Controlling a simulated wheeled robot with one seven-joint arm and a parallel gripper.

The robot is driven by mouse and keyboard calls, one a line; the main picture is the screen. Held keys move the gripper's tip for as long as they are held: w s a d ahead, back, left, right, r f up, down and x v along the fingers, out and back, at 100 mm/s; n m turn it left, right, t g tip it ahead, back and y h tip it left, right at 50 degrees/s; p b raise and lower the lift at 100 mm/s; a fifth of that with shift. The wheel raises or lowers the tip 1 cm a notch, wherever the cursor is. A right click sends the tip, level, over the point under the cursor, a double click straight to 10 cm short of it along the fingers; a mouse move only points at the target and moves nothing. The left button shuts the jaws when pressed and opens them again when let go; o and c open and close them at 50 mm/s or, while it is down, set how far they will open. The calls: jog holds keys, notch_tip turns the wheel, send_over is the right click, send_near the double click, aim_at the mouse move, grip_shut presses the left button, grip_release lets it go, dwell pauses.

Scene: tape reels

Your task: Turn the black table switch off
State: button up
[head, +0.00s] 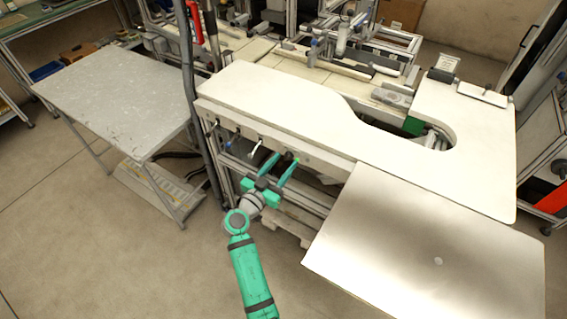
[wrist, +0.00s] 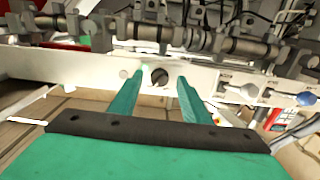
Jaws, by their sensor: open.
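The front edge panel of the white table (head: 290,105) carries several small switches and handles. In the wrist view a dark round knob (wrist: 158,77), which looks like the black table switch, sits on the white panel (wrist: 85,68). My green gripper (head: 286,162) is open at the front panel in the head view. In the wrist view my gripper (wrist: 161,77) shows its two fingers apart, with the dark knob between the tips. Nothing is held. I cannot tell whether the fingers touch the knob, nor its turned position.
A blue-ended handle (wrist: 304,98) and a pale lever (head: 255,149) are on the same panel. A grey table (head: 115,95) stands at the left, and a metal sheet surface (head: 420,245) at the right. Open floor lies left of my arm.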

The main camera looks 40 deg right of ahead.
jog(key=shift+w+d, duration=0.15)
jog(key=shift+d, duration=0.2)
jog(key=shift+c, duration=0.5)
jog(key=c, duration=0.9)
jog(key=shift+c, duration=0.2)
